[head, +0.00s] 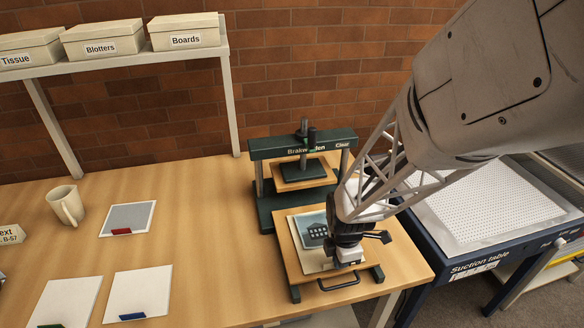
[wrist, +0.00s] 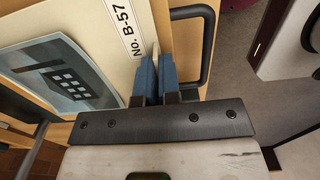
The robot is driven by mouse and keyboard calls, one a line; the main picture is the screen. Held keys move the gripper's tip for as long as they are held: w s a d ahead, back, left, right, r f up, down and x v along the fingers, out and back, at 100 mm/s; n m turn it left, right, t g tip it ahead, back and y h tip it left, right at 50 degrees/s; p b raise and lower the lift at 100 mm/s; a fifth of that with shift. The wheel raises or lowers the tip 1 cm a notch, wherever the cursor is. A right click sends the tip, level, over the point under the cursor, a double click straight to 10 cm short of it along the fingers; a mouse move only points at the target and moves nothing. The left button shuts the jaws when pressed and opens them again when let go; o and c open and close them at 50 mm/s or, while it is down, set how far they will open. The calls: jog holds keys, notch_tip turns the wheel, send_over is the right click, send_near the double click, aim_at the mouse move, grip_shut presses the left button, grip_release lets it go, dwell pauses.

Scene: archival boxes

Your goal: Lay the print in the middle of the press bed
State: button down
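The print (head: 313,231) is a blue-grey picture of a building on a cream mount (head: 311,263), over the wooden press bed (head: 287,262). In the wrist view, the print (wrist: 66,78) is at left and the mount (wrist: 108,25) bears a "No. B-57" label. My gripper (head: 347,258) is at the mount's front edge. Its blue fingers (wrist: 156,72) are close together with a thin pale edge between them, seemingly part of the mount. My gripper hides the mount's right part in the head view. I cannot tell whether the mount touches the bed.
The green press frame (head: 302,146) with its raised platen (head: 302,173) stands behind the bed. A bed handle (head: 339,284) is at the front. A mug (head: 66,205) and several tabbed sheets lie left. The suction table (head: 490,205) is right. The table between is clear.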

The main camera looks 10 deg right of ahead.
jog(key=shift+f, duration=0.1)
jog(key=c, duration=1.8)
grip_release()
jog(key=shift+f, duration=0.1)
jog(key=o, duration=0.5)
jog(key=shift+c, duration=0.2)
jog(key=shift+r, duration=0.2)
notch_tip(320, 180, up, 12)
